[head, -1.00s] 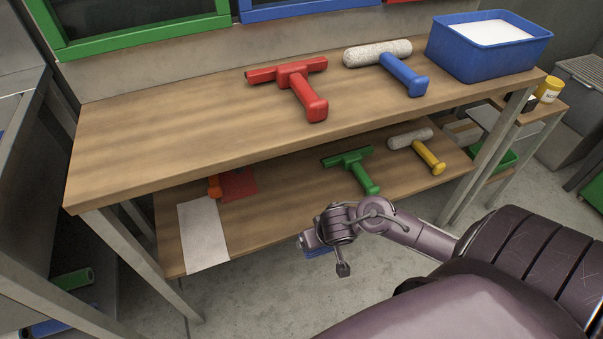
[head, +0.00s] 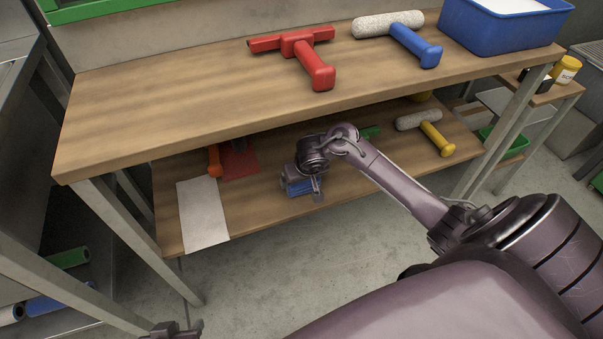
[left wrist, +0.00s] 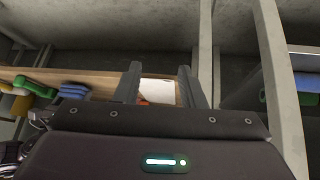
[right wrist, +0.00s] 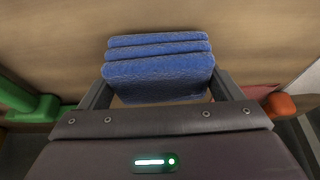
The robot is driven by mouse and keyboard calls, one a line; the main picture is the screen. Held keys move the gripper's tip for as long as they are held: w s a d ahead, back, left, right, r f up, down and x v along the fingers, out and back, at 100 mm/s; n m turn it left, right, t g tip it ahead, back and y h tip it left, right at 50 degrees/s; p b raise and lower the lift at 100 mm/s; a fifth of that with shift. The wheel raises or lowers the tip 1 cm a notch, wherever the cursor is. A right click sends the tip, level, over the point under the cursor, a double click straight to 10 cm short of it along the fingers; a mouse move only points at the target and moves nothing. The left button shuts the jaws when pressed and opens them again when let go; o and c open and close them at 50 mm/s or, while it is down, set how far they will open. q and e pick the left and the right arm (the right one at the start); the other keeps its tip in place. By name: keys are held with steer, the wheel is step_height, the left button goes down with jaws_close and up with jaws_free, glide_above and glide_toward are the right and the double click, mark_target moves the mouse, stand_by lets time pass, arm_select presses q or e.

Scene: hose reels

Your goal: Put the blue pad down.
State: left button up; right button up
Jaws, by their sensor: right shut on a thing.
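The blue pad (head: 299,188) is in my right gripper (head: 303,182), over the front part of the lower shelf (head: 262,213). In the right wrist view the pad (right wrist: 158,78) shows as a ribbed, layered blue block between the two fingers, with wooden board behind it. I cannot tell whether it touches the shelf. The left wrist view also shows the pad (left wrist: 73,90), at the left. My left gripper (head: 178,328) is at the bottom edge of the head view, away from the shelf. In the left wrist view its fingers (left wrist: 158,75) are apart and empty.
On the lower shelf are a white sheet (head: 202,212), a red cloth (head: 240,164), an orange-handled tool (head: 214,160) and a yellow-handled roller (head: 436,138). A green tool (head: 371,132) is partly behind my right arm. The upper shelf (head: 170,112) overhangs the back.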

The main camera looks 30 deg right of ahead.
steer(key=shift+f+b, duration=0.3)
steer(key=shift+f, duration=0.2)
arm_select(q)
steer(key=w+r+t, duration=0.1)
steer(key=w+d+r+t, duration=0.1)
steer(key=w, duration=0.1)
steer(key=shift+d+r+h, duration=0.15)
steer(key=shift+r+h, duration=0.2)
steer(key=shift+h, duration=0.05)
steer(key=shift+w+r, duration=0.1)
steer(key=shift+w, duration=0.05)
arm_select(e)
steer(key=shift+f, duration=0.15)
steer(key=o, duration=0.8)
